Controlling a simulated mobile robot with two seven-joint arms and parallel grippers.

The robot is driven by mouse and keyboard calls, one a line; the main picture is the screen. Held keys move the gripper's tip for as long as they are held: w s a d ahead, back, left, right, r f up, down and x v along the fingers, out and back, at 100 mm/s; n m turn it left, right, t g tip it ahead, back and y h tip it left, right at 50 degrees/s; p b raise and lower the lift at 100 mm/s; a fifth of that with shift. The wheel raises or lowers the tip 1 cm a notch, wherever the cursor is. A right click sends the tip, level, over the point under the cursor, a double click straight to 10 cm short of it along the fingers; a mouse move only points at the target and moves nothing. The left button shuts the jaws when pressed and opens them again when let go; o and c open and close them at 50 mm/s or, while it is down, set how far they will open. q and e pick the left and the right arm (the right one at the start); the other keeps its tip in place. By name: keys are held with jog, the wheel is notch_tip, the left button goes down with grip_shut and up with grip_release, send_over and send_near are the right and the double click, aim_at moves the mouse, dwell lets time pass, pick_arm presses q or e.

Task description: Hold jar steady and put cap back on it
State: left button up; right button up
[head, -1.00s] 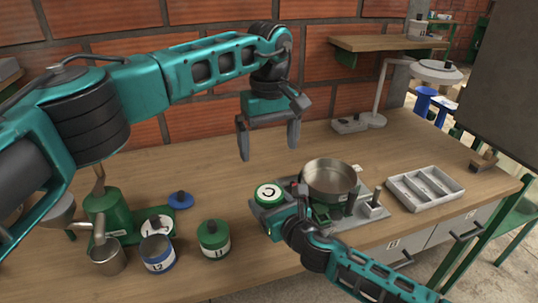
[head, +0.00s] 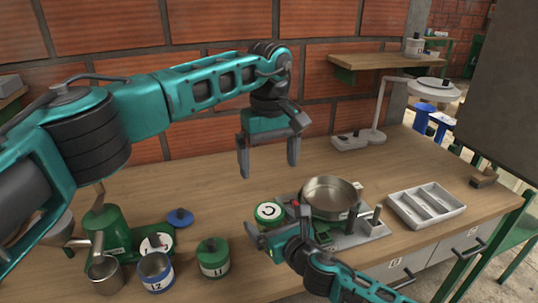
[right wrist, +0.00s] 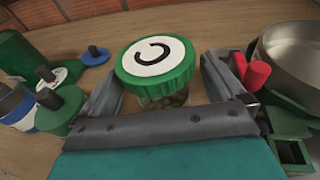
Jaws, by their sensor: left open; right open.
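A glass jar with a green cap (head: 269,212) stands left of a metal pan on the worktop. The cap has a white disc marked with a dark C and sits on the jar in the right wrist view (right wrist: 155,62). Dark contents show through the glass (right wrist: 165,101). My right gripper (head: 275,228) is open just in front of the jar, with a finger on each side of it in the right wrist view (right wrist: 163,85). Whether a finger touches it, I cannot tell. My left gripper (head: 268,167) is open and empty, above the table behind the jar.
The metal pan (head: 330,196) stands on a grey device (head: 350,238) close right of the jar. A divided tray (head: 425,205) lies further right. The table's back middle is clear.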

jog(key=p+v, duration=0.1)
jog(key=v, duration=1.1)
jog(key=shift+s+d, duration=0.1)
jog(key=shift+s, duration=0.05)
